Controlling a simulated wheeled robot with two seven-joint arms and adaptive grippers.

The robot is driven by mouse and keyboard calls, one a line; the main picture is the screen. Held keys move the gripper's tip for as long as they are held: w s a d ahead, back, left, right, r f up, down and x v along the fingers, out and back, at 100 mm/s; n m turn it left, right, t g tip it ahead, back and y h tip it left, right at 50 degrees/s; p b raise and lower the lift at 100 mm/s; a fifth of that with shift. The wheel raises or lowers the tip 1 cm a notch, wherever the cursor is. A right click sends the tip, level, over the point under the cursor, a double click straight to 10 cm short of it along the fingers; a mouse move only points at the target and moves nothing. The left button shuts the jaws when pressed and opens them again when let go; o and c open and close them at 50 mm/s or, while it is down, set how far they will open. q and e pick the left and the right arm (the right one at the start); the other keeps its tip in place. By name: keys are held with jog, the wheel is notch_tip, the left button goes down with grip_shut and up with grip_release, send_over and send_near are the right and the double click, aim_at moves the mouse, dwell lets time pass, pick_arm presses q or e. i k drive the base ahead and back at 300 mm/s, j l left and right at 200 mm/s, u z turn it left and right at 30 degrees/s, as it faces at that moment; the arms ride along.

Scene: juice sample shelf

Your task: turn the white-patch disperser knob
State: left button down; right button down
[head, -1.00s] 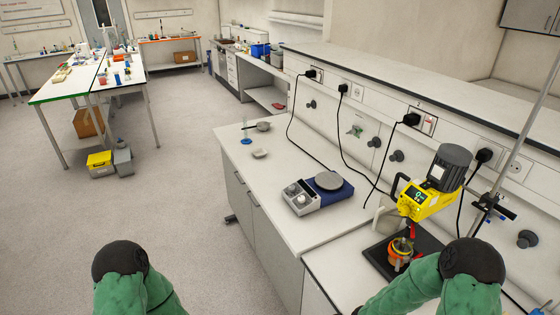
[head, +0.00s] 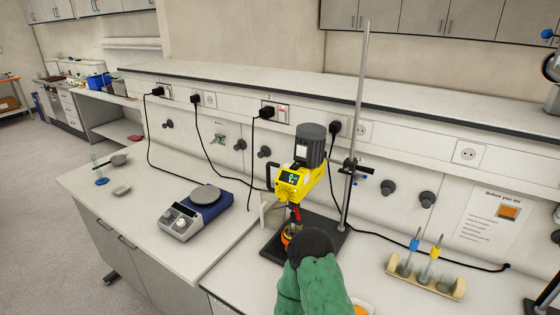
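The disperser (head: 291,184) has a yellow body with a lit display and a grey motor on top. A small white patch (head: 302,152) shows on the motor's side. It is held on a tall metal stand rod (head: 355,120), with its shaft going down toward an orange vessel (head: 287,236). I cannot make out a knob clearly at this size. One green arm of mine with a black joint, apparently the right, rises in front of the vessel and hides part of it and the stand's base. Neither gripper is in view.
A blue and grey hotplate (head: 196,209) stands left of the disperser. A wooden rack (head: 425,281) with blue- and yellow-topped items is at the right, below a notice (head: 496,217). Black cables run to wall sockets.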

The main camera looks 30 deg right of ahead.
aim_at(282, 197)
jog(key=i+j+z, duration=0.5)
jog(key=z, duration=1.1)
